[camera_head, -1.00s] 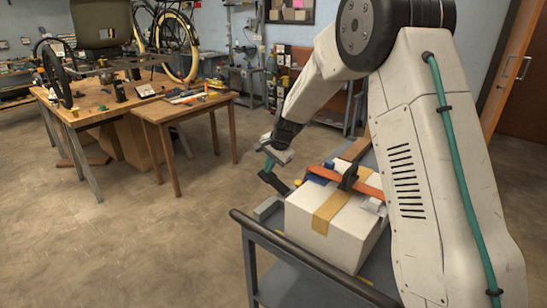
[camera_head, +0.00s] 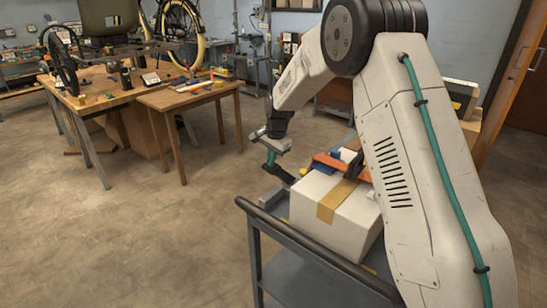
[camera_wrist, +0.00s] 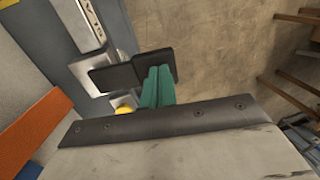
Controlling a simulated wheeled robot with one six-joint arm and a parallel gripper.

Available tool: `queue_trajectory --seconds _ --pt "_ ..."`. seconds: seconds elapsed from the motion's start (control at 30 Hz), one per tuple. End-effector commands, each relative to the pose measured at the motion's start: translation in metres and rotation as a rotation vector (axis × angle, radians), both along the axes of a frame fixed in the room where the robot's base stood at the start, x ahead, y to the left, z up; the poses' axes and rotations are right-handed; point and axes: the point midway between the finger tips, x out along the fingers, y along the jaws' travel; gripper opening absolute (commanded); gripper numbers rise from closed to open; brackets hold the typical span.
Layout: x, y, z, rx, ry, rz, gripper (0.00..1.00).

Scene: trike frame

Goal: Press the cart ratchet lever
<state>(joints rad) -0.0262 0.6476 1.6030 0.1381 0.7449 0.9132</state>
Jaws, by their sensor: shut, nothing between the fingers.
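The cart ratchet lever appears to be the black piece with a flat paddle (camera_wrist: 155,64) on a grey metal bracket at the cart's edge. In the head view the black lever (camera_head: 279,173) sticks out at the far left corner of the cart, beside the box. My gripper (camera_head: 269,157) is at the lever's outer end, with its green fingers closed together and empty. In the wrist view the green fingers (camera_wrist: 158,86) overlap the paddle's near edge. I cannot tell whether they touch it or are just above it.
A yellow knob (camera_wrist: 124,110) lies close to my fingers. A wooden table (camera_head: 190,97) stands back left. The floor left of the cart is clear.

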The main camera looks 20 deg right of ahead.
Motion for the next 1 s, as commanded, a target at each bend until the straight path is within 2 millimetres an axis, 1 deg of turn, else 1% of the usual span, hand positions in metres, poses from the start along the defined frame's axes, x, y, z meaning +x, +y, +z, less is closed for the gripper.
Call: queue_trajectory --seconds 0.03,0.23,0.6,1.0 --pt "0.003 0.003 -0.005 -0.021 0.033 0.003 0.00" --pt "0.010 0.007 -0.021 -0.109 0.162 0.002 0.00" --pt "0.014 0.010 -0.041 -0.106 0.160 0.000 0.00" --pt "0.014 0.010 -0.049 -0.105 0.161 0.000 0.00"
